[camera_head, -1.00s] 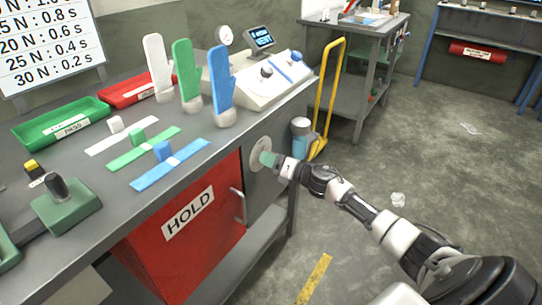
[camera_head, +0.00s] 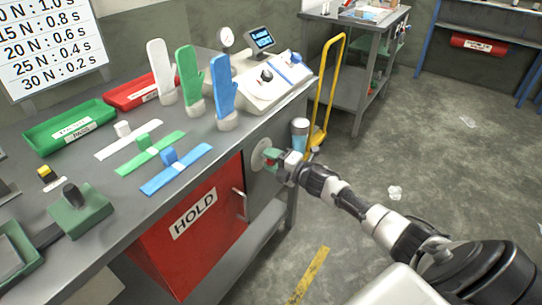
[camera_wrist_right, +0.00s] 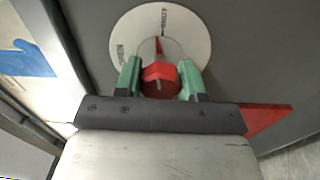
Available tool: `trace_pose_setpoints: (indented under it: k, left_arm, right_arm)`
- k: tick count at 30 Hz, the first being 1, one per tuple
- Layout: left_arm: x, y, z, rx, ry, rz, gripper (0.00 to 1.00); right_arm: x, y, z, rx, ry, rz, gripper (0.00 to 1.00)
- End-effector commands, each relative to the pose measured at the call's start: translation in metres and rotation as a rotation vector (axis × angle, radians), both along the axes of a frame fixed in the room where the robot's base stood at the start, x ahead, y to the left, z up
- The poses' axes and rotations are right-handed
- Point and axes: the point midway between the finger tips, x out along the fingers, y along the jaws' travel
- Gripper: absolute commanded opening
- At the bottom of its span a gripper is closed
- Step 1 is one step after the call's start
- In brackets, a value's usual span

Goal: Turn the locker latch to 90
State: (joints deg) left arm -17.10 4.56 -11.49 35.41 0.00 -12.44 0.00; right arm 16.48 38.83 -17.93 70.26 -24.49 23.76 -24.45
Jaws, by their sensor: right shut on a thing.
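The locker latch is a red knob (camera_wrist_right: 159,79) on a round white dial plate (camera_wrist_right: 161,30) on the grey panel. The dial plate also shows at the bench's right end in the head view (camera_head: 262,155). My right gripper (camera_wrist_right: 160,82) has its green fingers on both sides of the knob and is shut on it. In the head view the right gripper (camera_head: 273,157) is at the dial plate. The dial's marks are too small to read surely. My left gripper is not in view.
The red locker door marked HOLD (camera_head: 193,218) has a vertical handle (camera_head: 240,205) close left of my right gripper. A yellow hand truck (camera_head: 328,95) stands just behind it.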

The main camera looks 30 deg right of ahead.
Motion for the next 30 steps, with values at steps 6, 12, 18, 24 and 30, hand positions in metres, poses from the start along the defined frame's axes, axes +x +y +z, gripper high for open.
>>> trace_pose_setpoints:
  k: [6, 12, 18, 24, 30]
  left_arm:
    - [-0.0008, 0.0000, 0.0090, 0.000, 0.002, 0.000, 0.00]
    - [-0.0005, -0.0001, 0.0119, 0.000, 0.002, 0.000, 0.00]
    - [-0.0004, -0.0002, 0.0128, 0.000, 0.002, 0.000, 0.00]
    - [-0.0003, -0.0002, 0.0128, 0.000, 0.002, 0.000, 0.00]
    - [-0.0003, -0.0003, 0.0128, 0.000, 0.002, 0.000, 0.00]
  right_arm:
    - [0.0001, -0.0008, 0.0014, 0.118, 0.050, -0.002, 0.16]
    - [0.0000, -0.0008, 0.0007, 0.181, 0.076, -0.002, 0.16]
    - [0.0000, -0.0008, 0.0001, 0.205, 0.086, -0.002, 0.16]
    - [-0.0001, -0.0008, -0.0001, 0.208, 0.087, -0.002, 0.16]
    - [-0.0001, -0.0009, -0.0002, 0.208, 0.087, -0.002, 0.42]
